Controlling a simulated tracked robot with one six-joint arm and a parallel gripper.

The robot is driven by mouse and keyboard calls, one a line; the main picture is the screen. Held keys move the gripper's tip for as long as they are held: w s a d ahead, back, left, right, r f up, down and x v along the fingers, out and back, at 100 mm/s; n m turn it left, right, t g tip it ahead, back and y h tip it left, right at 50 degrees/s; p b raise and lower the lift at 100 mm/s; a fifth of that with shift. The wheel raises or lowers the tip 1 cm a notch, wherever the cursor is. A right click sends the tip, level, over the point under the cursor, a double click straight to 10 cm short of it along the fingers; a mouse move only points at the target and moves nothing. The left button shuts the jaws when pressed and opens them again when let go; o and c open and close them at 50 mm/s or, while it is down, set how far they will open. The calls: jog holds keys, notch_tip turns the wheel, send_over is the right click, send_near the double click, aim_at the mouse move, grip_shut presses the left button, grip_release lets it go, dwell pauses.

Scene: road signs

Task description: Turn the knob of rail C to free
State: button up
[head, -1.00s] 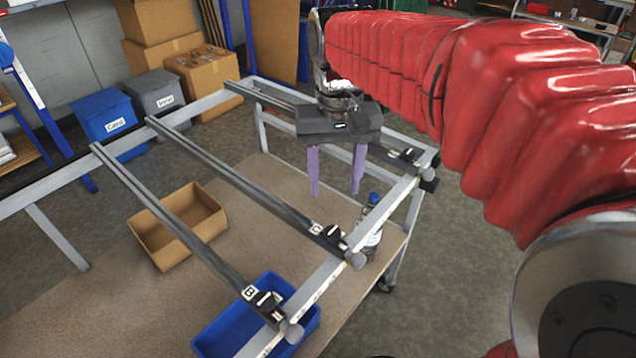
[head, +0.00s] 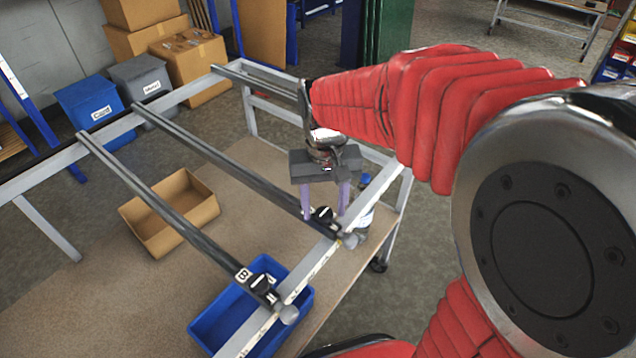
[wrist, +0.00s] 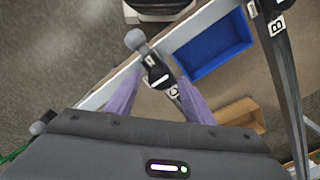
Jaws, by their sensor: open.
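Rail C (head: 230,164) is a dark bar running across the frame to its front beam. Its black knob (head: 322,216) with a white mark sits near the front end; I cannot tell which setting it points to. The knob (wrist: 159,79) also shows in the wrist view, beside the white "C" label (wrist: 173,92). My gripper (head: 325,207) is open, pointing down, with its purple fingers at either side of the knob in both views. Whether the fingertips touch it cannot be told. A grey rounded end piece (wrist: 136,40) sticks out past the knob.
Rail B (head: 170,213) with its own knob (head: 260,283) runs alongside to the left. A blue bin (head: 210,330) and a cardboard box (head: 150,232) stand on the board below. A bottle (head: 366,182) is partly hidden behind my gripper. Another rail (head: 250,82) lies behind.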

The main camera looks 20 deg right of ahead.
jog(key=c, duration=1)
jog(key=shift+d, duration=0.2)
jog(key=shift+c, duration=0.2)
jog(key=shift+a, duration=0.1)
